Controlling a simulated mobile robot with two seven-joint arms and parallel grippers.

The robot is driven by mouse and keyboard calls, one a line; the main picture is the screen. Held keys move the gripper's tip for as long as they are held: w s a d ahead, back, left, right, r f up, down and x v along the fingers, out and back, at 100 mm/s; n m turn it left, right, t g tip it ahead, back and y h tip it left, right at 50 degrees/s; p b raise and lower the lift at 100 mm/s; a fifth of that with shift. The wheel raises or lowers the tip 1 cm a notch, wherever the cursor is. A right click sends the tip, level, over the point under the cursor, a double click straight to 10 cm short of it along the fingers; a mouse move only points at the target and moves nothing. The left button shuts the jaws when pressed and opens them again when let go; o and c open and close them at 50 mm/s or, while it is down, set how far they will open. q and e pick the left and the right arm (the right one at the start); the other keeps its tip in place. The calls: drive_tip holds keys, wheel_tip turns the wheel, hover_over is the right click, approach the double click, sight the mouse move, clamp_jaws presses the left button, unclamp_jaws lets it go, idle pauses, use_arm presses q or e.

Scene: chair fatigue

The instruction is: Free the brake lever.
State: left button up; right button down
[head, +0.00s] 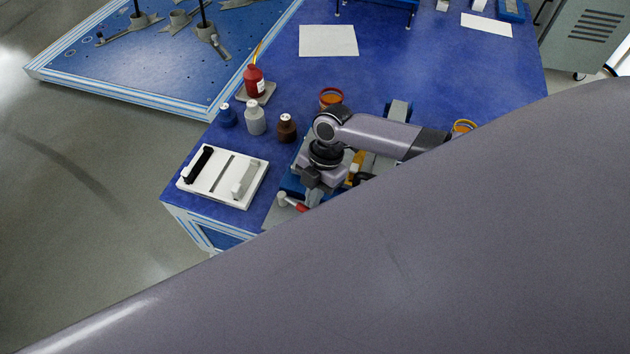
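My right gripper (312,190) points down over a blue and grey device (291,186) near the front left of the blue bench. Its fingers are small and partly covered, so I cannot tell whether they are open or shut. Just below the gripper is a small red part (301,208) beside a pale round-ended piece (283,199); it may be the brake lever, but I cannot tell for sure, nor whether the gripper touches it. Yellow pieces (356,164) show on the device behind the gripper. My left gripper is not in view.
A white tray (214,197) with a black and a grey bar lies left of the device. Blue (227,115), white (255,118), brown (286,128) and red (254,82) bottles stand behind it. My own grey arm hides the lower right.

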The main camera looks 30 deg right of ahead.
drive_tip(key=m+p, duration=0.1)
drive_tip(key=s+a+m+p, duration=0.1)
drive_tip(key=shift+s+a+r+m+t+p, duration=0.1)
drive_tip(key=shift+a+r+m+t+p, duration=0.1)
drive_tip(key=shift+a+m+t+p, duration=0.15)
drive_tip(key=shift+s+a+f+m+p, duration=0.1)
drive_tip(key=shift+s+a+m+p, duration=0.1)
drive_tip(key=shift+m+p, duration=0.35)
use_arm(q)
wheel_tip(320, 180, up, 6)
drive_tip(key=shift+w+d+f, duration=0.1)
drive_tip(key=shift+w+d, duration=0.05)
use_arm(e)
drive_tip(key=shift+s+a+f, duration=0.1)
drive_tip(key=shift+a, duration=0.25)
use_arm(q)
drive_tip(key=shift+p, duration=0.3)
use_arm(e)
drive_tip(key=shift+a, duration=0.1)
drive_tip(key=p+v, duration=0.1)
drive_tip(key=v, duration=0.4)
drive_tip(key=shift+r+p, duration=0.3)
drive_tip(key=shift+r, duration=0.1)
drive_tip(key=shift+d+r, duration=0.35)
drive_tip(key=shift+r, duration=0.3)
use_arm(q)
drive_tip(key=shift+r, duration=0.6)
